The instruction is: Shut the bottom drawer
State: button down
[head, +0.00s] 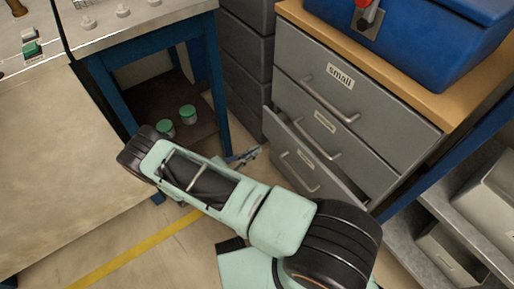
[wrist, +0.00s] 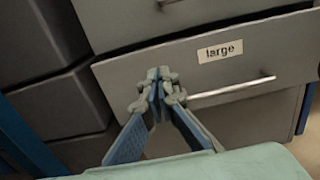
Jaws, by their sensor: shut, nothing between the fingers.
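The bottom drawer (head: 290,150) of the grey cabinet stands partly pulled out, with its front away from the cabinet. In the wrist view its front (wrist: 120,80) has a "large" label and a bar handle (wrist: 235,89). My gripper (head: 247,156) is shut and empty, just in front of the left part of this drawer front. In the wrist view the closed fingertips (wrist: 157,82) overlap the front, left of the label and near the handle's left end. I cannot tell whether they touch it.
The middle drawer (head: 330,137) and the top drawer (head: 315,75), labelled "small", look closed. Dark stacked bins (head: 245,50) stand left of the cabinet. A blue-framed bench (head: 110,95) with green-lidded jars (head: 188,114) beneath is further left. A blue box (head: 440,40) sits on top.

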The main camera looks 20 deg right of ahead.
aim_at(286, 133)
jog(key=b+x, duration=0.1)
jog(key=x, duration=1)
jog(key=shift+d+f+b, duration=0.1)
jog(key=shift+d+b, duration=0.1)
jog(key=shift+b, duration=0.1)
jog(key=shift+w, duration=0.1)
jog(key=shift+x, duration=2.4)
jog(key=v, duration=1.4)
jog(key=shift+p, duration=0.35)
jog(key=shift+a, duration=0.15)
